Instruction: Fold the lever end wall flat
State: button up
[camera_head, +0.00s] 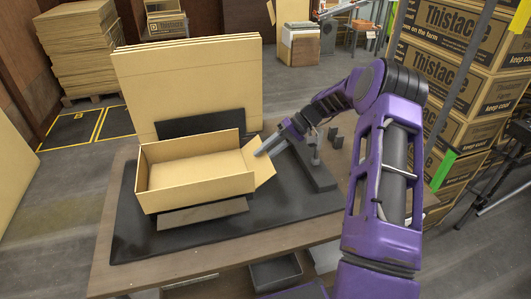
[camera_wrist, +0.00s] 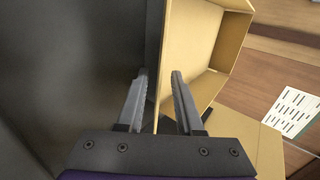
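A shallow open cardboard tray (camera_head: 195,188) sits on a black mat (camera_head: 135,240) on the table. Its right end wall, on the lever side (camera_head: 262,172), leans outward and is not upright. My gripper (camera_head: 260,152) is at this end wall's upper edge, coming in from the right. In the wrist view my gripper (camera_wrist: 160,76) has its two fingers apart, with a cardboard edge of the tray (camera_wrist: 208,45) showing between and beside them. Whether the fingers touch the cardboard cannot be told. The tray's inside looks empty.
A dark lever fixture (camera_head: 318,172) with an upright post stands right of the tray, close to my arm. Large flat cardboard sheets (camera_head: 195,75) stand behind the tray. Stacked printed boxes (camera_head: 455,90) are at the right.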

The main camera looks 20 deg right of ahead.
aim_at(265, 152)
notch_tip(265, 152, up, 10)
jog(key=shift+p, duration=0.55)
